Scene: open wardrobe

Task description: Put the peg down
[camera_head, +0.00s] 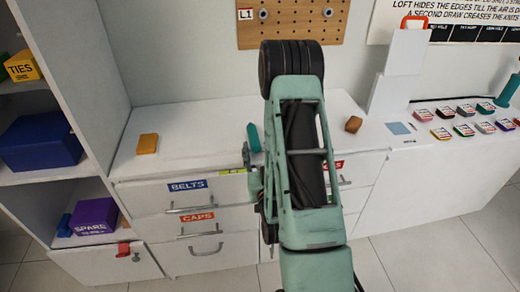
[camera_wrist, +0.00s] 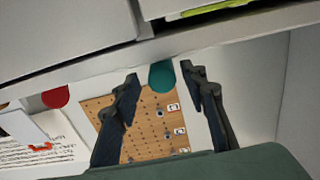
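The teal peg (camera_head: 254,138) is on the white counter top (camera_head: 222,120), just left of my arm in the head view. A teal rounded end, which looks like the peg (camera_wrist: 162,80), shows between my fingers in the wrist view, partly cut off by the counter's edge. My gripper (camera_wrist: 159,72) has its two dark fingers spread, with a gap on each side of the teal end. I see no finger touching it. In the head view my arm hides most of the gripper.
An orange block (camera_head: 147,144) and a brown block (camera_head: 353,124) sit on the counter. Below are drawers labelled BELTS (camera_head: 187,185) and CAPS (camera_head: 198,217). A pegboard (camera_head: 335,22) hangs behind. Small coloured cards (camera_head: 463,130) lie at right.

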